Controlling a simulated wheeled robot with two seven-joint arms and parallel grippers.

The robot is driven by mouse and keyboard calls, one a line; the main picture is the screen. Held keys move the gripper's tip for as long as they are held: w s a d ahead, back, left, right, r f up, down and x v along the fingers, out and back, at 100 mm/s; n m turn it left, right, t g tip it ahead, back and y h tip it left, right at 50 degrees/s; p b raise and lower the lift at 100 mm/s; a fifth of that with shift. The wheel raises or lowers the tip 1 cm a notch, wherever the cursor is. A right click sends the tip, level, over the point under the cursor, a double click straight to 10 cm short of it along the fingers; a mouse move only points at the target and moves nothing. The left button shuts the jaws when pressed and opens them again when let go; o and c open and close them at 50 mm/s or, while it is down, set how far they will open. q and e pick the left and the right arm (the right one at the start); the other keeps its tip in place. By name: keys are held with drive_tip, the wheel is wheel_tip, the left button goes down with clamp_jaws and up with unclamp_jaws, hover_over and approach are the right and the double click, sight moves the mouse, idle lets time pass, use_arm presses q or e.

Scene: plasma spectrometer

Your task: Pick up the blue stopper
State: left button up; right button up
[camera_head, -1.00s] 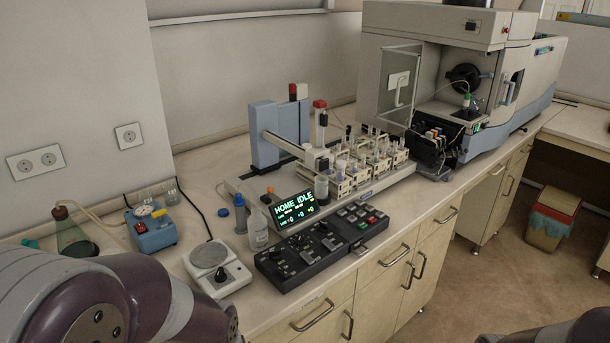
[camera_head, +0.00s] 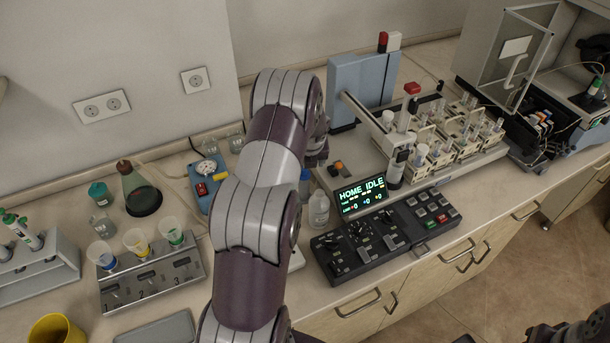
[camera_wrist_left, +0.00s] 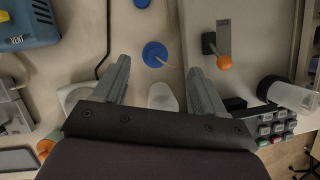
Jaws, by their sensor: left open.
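Two blue things show in the left wrist view: a round blue piece (camera_wrist_left: 155,54) near the middle and a smaller blue piece (camera_wrist_left: 141,3) cut by the top edge. I cannot tell for sure which is the stopper. My left gripper (camera_wrist_left: 158,68) is open and empty, pointing down, its fingers on either side of the line to the round blue piece, apparently without touching it. In the head view my left arm hides most of this spot; only a blue sliver (camera_head: 305,175) shows beside it. My right gripper is not clearly visible.
A clear wash bottle (camera_head: 319,208) stands close to the blue pieces. A control panel (camera_head: 375,243), the display (camera_head: 362,196) and the autosampler with vials are to the right. A blue box (camera_head: 208,178), flask (camera_head: 141,192) and cup rack (camera_head: 150,278) are to the left.

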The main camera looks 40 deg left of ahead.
use_arm(q)
drive_tip(key=x, duration=0.1)
drive_tip(key=p+x, duration=0.1)
drive_tip(key=x, duration=0.2)
drive_tip(key=shift+s+a+f+p, duration=0.25)
drive_tip(key=shift+a+f+p, duration=0.1)
drive_tip(key=shift+p, duration=0.05)
drive_tip(key=shift+w+f, duration=0.15)
drive_tip(key=shift+f, duration=0.2)
drive_tip(key=shift+w+a+f, duration=0.1)
drive_tip(key=shift+w+f, duration=0.1)
drive_tip(key=shift+w, duration=0.05)
drive_tip(key=shift+s+r, duration=0.1)
drive_tip(key=shift+s, duration=0.05)
drive_tip(key=c, duration=1.1)
drive_tip(key=shift+c, duration=0.2)
drive_tip(key=shift+r, duration=0.15)
wheel_tip(320, 180, up, 18)
drive_tip(key=b, duration=0.2)
drive_tip(key=shift+b, duration=0.4)
